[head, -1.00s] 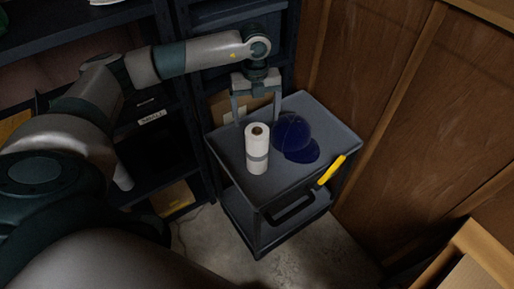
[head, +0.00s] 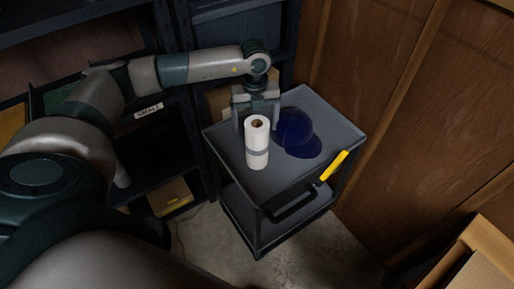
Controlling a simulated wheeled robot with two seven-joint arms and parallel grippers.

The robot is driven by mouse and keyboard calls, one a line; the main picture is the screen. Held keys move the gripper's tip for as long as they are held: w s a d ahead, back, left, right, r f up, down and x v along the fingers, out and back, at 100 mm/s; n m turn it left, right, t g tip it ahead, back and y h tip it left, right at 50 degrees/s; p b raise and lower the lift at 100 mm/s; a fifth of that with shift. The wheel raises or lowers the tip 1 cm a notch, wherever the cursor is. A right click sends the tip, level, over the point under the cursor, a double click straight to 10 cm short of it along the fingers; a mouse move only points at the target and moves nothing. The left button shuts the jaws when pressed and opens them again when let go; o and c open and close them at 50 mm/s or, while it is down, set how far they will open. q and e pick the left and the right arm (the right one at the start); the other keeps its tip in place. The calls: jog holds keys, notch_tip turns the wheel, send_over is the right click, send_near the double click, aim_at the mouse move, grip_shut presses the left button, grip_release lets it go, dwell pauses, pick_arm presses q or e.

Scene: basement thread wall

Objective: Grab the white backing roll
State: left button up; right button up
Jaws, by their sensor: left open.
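The white backing roll (head: 257,150) stands upright on the top shelf of a grey cart (head: 300,180), with a grey band round its middle and a brown core at its top. My left gripper (head: 257,115) points down just behind the roll, its fingers spread. The roll hides part of the fingers, so I cannot tell whether they touch it or straddle it. My right gripper is not in view.
A dark blue cap (head: 295,133) lies on the cart right beside the roll. A yellow-handled tool (head: 332,166) is at the cart's front right edge. Dark shelving (head: 185,100) stands behind and left; a wooden wall (head: 400,90) is on the right.

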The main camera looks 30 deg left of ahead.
aim_at(257, 144)
pick_arm(q)
notch_tip(257, 144, down, 4)
jog(key=shift+f+b, duration=0.1)
jog(key=shift+b, duration=0.65)
